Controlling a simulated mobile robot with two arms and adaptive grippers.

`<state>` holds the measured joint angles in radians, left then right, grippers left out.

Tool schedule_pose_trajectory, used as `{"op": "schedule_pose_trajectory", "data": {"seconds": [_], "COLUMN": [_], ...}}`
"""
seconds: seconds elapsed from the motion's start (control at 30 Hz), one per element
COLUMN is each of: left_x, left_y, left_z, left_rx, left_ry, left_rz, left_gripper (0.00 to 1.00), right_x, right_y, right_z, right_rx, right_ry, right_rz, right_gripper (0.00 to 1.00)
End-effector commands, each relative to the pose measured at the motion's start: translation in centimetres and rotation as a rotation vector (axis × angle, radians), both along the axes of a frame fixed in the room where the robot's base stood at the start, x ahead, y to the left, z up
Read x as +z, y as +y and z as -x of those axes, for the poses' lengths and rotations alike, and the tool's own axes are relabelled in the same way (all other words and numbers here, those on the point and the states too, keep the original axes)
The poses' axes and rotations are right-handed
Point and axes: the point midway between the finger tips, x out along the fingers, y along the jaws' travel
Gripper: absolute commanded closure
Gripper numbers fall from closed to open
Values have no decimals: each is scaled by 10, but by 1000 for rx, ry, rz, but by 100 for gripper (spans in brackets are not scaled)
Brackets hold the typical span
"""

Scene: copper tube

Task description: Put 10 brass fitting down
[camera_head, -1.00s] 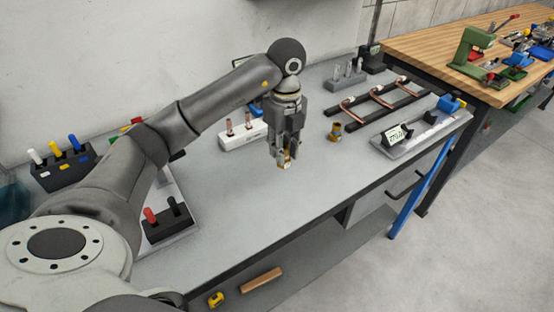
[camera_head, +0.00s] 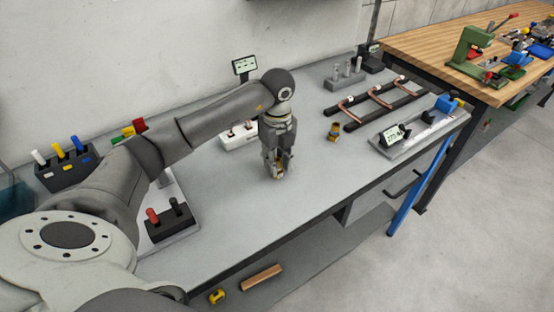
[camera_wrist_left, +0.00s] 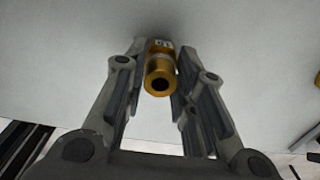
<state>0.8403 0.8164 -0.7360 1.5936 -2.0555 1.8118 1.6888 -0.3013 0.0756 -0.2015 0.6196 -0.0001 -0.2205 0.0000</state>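My left gripper (camera_head: 279,174) points down over the grey bench, left of its middle. It is shut on a brass fitting (camera_head: 279,177), which is mostly hidden by the fingers in the head view. In the left wrist view the fitting (camera_wrist_left: 160,75) sits between the two fingers, its round open end toward the camera and a small numbered label on its far part. The fitting is at or very near the bench surface; whether it touches cannot be told. Another brass fitting (camera_head: 333,131) stands on the bench to the right. My right gripper is not in view.
A white holder (camera_head: 240,138) with copper pieces stands behind the gripper. Red and black handles (camera_head: 165,218) are at left. The bench around the gripper is clear.

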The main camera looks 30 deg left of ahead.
Motion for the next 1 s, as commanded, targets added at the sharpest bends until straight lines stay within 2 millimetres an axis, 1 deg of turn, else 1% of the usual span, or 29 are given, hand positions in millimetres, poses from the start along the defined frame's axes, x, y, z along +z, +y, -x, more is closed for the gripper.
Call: {"op": "schedule_pose_trajectory", "data": {"seconds": [0.03, 0.1, 0.13, 0.43, 0.5, 0.57, 0.67, 0.87, 0.9, 1.0], "left_x": [0, 0, 0, 2, 6, 10, 25, 72, 82, 99], "left_y": [0, 0, 0, 0, 0, 0, 0, 0, 0, 0], "left_z": [0, 0, 0, 0, 0, -1, -2, -2, -1, -1], "left_rx": [1, 1, 1, 1, 1, 1, 2, 1, 1, 1], "left_ry": [1, 1, 1, 0, -1, -4, -7, -8, -7, -5], "left_rz": [0, 0, 0, 0, 0, 1, 0, 0, 0, -1], "left_gripper": [66, 57, 55, 55, 55, 55, 55, 55, 55, 55], "right_x": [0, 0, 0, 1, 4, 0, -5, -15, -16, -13], "right_y": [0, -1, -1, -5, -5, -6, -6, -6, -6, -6], "right_z": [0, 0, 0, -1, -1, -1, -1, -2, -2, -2], "right_rx": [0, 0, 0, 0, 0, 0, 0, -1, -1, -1], "right_ry": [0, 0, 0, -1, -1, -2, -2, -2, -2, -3], "right_rz": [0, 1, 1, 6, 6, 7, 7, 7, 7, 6], "right_gripper": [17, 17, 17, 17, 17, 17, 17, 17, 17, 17]}}
